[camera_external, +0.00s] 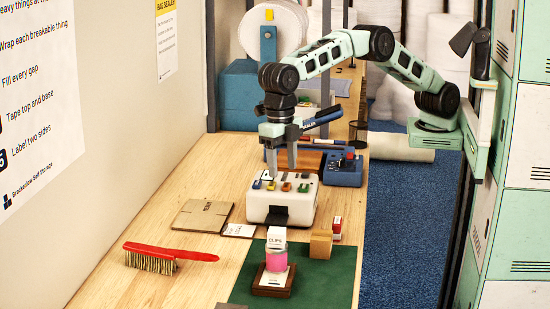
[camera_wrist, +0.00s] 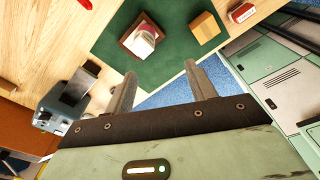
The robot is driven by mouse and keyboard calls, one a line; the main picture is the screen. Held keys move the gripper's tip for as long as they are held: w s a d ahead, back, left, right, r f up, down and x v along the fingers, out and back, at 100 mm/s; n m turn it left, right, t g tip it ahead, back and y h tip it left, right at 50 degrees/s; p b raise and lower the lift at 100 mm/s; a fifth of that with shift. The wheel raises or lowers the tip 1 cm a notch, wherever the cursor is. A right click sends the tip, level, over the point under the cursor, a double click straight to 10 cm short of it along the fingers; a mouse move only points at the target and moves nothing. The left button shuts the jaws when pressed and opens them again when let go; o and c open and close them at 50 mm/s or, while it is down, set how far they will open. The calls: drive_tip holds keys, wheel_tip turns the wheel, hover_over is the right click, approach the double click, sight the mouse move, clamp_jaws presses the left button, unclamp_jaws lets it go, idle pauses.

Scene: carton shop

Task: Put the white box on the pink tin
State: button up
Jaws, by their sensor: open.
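The white box (camera_external: 276,238), marked CLIPS, stands upright on top of the pink tin (camera_external: 277,262). The tin stands on a small brown wooden base (camera_external: 271,290) on the green mat (camera_external: 322,270). In the wrist view the white box (camera_wrist: 147,36) shows from above over the brown base (camera_wrist: 128,40), beyond the fingertips, with the tin mostly hidden. My gripper (camera_external: 282,168) is open and empty, above the white machine with coloured switches and behind the box and tin. Its spread fingers also show in the wrist view (camera_wrist: 161,86), with nothing between them.
The white switch machine (camera_external: 282,205) stands below my gripper. A wooden block (camera_external: 321,244) and a small red-and-white box (camera_external: 337,226) are right of the tin. A red brush (camera_external: 165,257) and flat cardboard (camera_external: 202,216) lie left. The bench's right edge drops to blue floor.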

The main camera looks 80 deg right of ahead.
drive_tip(key=s+d+m, duration=1.1)
drive_tip(key=s+d, duration=0.2)
drive_tip(key=d, duration=0.3)
drive_tip(key=s+d+f+m, duration=0.1)
drive_tip(key=s+d+m, duration=1)
drive_tip(key=d, duration=0.5)
drive_tip(key=shift+s+d+f+t, duration=0.15)
drive_tip(key=shift+s+d+t, duration=0.15)
drive_tip(key=shift+s, duration=0.55)
drive_tip(key=shift+f, duration=0.1)
wheel_tip(320, 180, down, 21)
drive_tip(key=b, duration=2.1)
drive_tip(key=shift+r, duration=0.2)
